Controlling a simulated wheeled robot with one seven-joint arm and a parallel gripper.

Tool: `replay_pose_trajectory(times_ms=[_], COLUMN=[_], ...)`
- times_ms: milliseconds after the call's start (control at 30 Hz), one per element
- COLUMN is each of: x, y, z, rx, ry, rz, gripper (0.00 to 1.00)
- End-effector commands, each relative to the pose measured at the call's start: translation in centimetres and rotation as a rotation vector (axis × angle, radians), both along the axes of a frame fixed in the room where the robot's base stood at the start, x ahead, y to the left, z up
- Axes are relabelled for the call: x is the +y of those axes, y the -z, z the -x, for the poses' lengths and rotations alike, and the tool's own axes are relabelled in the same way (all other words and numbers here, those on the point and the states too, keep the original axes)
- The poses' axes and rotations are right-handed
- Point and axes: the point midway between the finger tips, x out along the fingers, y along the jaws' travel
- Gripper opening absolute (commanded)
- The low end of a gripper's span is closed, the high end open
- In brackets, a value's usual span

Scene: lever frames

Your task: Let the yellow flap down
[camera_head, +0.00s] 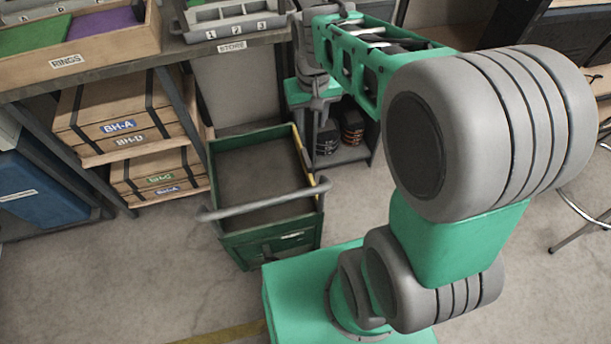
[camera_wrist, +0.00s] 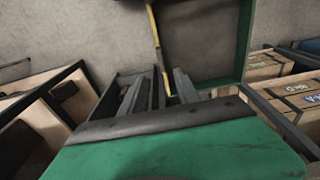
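A green-walled cart (camera_head: 265,180) with a dark inside stands on the floor in the middle of the head view. A narrow yellow strip, which looks like the edge of the yellow flap (camera_head: 300,150), stands along its right side. In the wrist view the yellow edge (camera_wrist: 156,38) runs down toward my gripper (camera_wrist: 158,88). The grey fingers look apart, with the end of the yellow edge seen between or beyond them; I cannot tell whether they touch. In the head view my gripper (camera_head: 318,108) hangs small above the cart's far right corner. The flap's broad face is hidden.
A grey handle bar (camera_head: 265,200) crosses the cart's near end. A workbench (camera_head: 125,65) with a rings tray (camera_head: 75,52) stands at the back left, with labelled wooden boxes (camera_head: 120,125) below. A low shelf (camera_head: 345,150) stands behind the cart. Floor in front is clear.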

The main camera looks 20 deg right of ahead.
Motion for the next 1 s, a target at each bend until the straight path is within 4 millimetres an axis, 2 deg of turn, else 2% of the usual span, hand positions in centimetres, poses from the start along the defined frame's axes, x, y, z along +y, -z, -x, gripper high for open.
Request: replay_pose_trajectory(times_ms=[33, 100, 200, 433, 700, 833, 1000], x=[-0.1, -0.1, -0.2, -0.3, -0.4, -0.4, -0.4], y=[6.1, 9.6, 12.8, 15.2, 20.3, 21.4, 21.4], z=[-1.2, -2.6, -4.0, -4.7, -4.6, -4.7, -4.7], rx=[0.027, 0.052, 0.077, 0.093, 0.092, 0.090, 0.089], ry=[0.001, 0.002, 0.003, 0.004, 0.004, 0.004, 0.004], rz=[0.000, 0.000, 0.000, -0.001, -0.001, -0.001, -0.001], gripper=[0.38, 0.38, 0.38, 0.38, 0.38, 0.38, 0.38])
